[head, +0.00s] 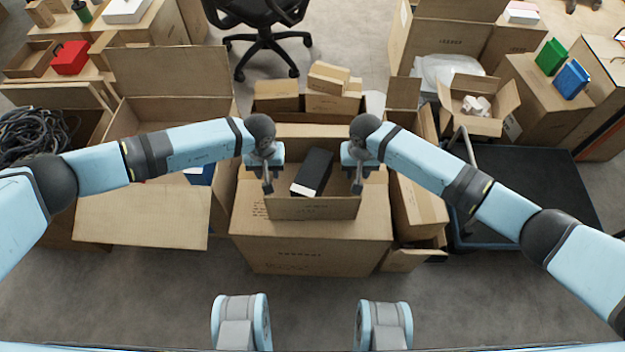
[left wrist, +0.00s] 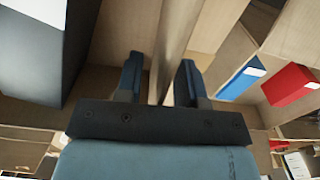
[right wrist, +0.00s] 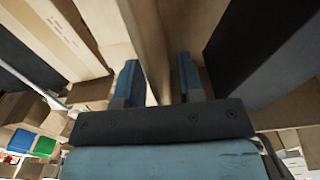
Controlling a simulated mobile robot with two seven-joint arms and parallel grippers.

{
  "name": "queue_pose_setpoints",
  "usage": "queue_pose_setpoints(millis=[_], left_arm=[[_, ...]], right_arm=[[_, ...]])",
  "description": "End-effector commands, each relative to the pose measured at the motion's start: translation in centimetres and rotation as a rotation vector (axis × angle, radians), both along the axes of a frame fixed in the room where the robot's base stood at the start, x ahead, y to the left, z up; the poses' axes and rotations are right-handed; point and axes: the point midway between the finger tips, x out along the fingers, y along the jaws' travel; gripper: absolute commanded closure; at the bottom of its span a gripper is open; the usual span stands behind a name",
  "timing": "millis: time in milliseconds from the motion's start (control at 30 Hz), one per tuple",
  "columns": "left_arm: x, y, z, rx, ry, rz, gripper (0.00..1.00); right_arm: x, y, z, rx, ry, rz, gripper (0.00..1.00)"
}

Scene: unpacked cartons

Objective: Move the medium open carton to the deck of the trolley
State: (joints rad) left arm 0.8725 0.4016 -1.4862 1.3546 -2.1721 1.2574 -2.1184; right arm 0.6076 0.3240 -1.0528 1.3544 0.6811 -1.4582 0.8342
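The medium open carton (head: 313,207) is brown cardboard and sits on a larger closed carton (head: 300,250) in the middle of the head view. A black box with a white end (head: 312,172) lies inside it. My left gripper (head: 267,186) is at the carton's left wall and my right gripper (head: 357,186) at its right wall. In each wrist view the wall edge runs between two spread fingers, with gaps beside it. The trolley's dark deck (head: 535,190) is at the right, with its bare surface visible and part hidden by my right arm.
Tall cartons (head: 415,205) stand between the medium carton and the trolley. A large open carton (head: 150,215) is at the left. Small cartons (head: 330,78) and an office chair (head: 264,40) are behind.

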Motion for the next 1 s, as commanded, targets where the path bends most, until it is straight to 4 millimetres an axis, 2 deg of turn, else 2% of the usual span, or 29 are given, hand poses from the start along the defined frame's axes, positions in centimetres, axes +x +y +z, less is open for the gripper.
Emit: queue_pose_setpoints(millis=[267,400,433,833,1000], left_arm=[[0.01,-0.01,-0.06,0.0,0.0,0.0,0.65],[0.01,0.0,-0.05,0.0,0.0,0.0,0.97],[0.02,0.0,-0.05,0.0,0.0,0.0,1.0],[0.08,-0.01,0.15,0.0,-0.001,0.0,1.0],[0.09,0.0,0.83,0.0,-0.001,0.0,1.0]], right_arm=[[-0.01,0.01,-0.08,0.0,0.0,0.0,0.65],[-0.01,0.01,-0.07,0.0,0.0,0.0,0.97],[-0.01,0.01,-0.07,0.0,0.0,0.0,1.0],[0.06,0.03,0.14,0.001,-0.001,0.0,1.0],[0.06,0.02,0.81,0.001,-0.002,0.0,1.0]])
